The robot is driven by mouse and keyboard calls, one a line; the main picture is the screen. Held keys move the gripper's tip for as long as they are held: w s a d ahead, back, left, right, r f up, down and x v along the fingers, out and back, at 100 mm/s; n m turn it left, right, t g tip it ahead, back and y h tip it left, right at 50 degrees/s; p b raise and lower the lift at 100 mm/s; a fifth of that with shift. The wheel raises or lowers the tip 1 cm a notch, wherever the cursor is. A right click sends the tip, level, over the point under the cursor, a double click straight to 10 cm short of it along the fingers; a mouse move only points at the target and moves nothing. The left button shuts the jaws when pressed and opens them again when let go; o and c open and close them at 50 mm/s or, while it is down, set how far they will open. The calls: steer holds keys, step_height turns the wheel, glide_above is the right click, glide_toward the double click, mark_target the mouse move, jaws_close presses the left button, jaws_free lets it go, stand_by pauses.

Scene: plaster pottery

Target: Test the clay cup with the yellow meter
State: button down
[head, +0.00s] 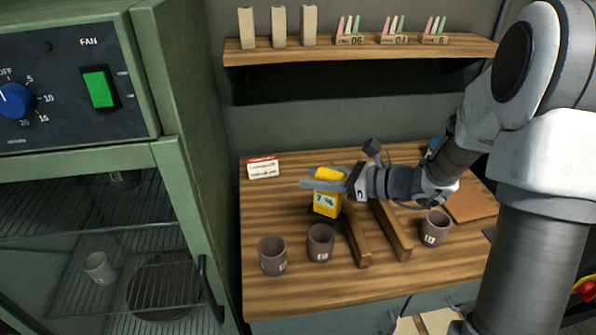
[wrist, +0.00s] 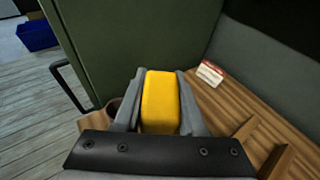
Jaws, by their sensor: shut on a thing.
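The yellow meter (head: 327,203) has a pale display reading what looks like 7 and a percent sign. My gripper (head: 322,181) is shut on its upper part, over the wooden bench. In the wrist view the meter (wrist: 161,102) sits between the two fingers. I cannot tell whether its base touches the bench. Three dark clay cups stand upright: one at the front left (head: 273,255), one just below the meter (head: 320,243), and one at the right (head: 434,228). Each has a small pale label. In the wrist view a cup is partly hidden behind the left finger.
Two wooden rails (head: 356,240) lie on the bench (head: 300,285) right of the meter. A red-and-white card (head: 262,168) is at the back left. A green cabinet (head: 180,150) with wire racks stands left. A shelf (head: 360,50) hangs above with blocks and cones.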

mark_target(312, 207)
steer(key=shift+w+a, duration=0.2)
steer(key=shift+a, duration=0.2)
steer(key=shift+f+b, duration=2.5)
steer(key=shift+f, duration=0.5)
steer(key=shift+s+f+b, duration=0.1)
steer(key=shift+f+b, duration=0.35)
steer(key=shift+f, duration=0.15)
steer(key=shift+r+p, duration=2.8)
steer(key=shift+r, duration=0.85)
steer(key=shift+f, duration=0.1)
steer(key=shift+d, duration=0.2)
